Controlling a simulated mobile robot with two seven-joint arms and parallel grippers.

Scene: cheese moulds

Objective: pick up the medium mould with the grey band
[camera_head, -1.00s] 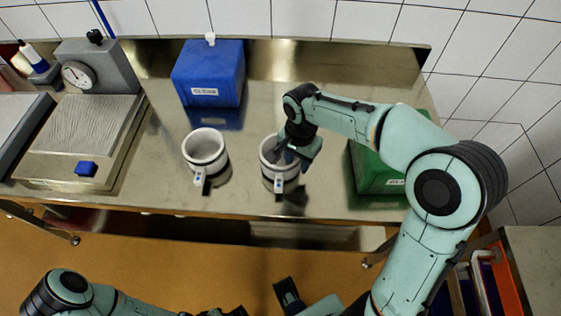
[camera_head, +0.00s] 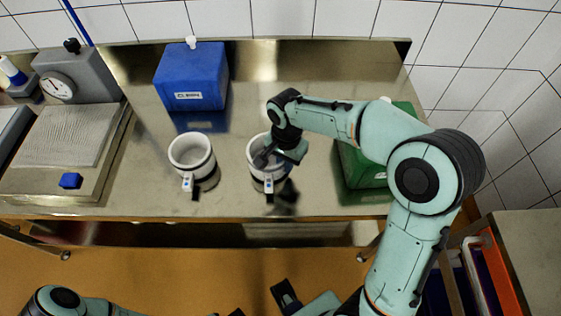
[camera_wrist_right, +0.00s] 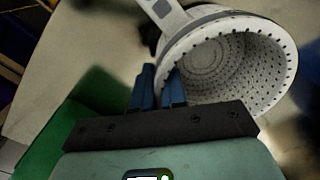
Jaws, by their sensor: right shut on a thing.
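The mould with the grey band (camera_head: 256,178) is a white perforated cup with a tag at its front, right of the middle of the steel table. In the right wrist view the mould (camera_wrist_right: 222,65) shows its open, hole-dotted inside and a grey band by the rim. My right gripper (camera_head: 267,156) reaches in from the right and is shut on its rim wall; the blue fingers (camera_wrist_right: 158,88) show at the near rim. The mould seems slightly above the table, with a shadow at its lower right.
A second white mould (camera_head: 192,153) with a dark band stands to the left, apart from the held one. A blue box (camera_head: 191,80) is behind it, a green crate (camera_head: 362,168) to the right, and a dial scale (camera_head: 65,140) at far left. The table (camera_head: 150,190) is clear between them.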

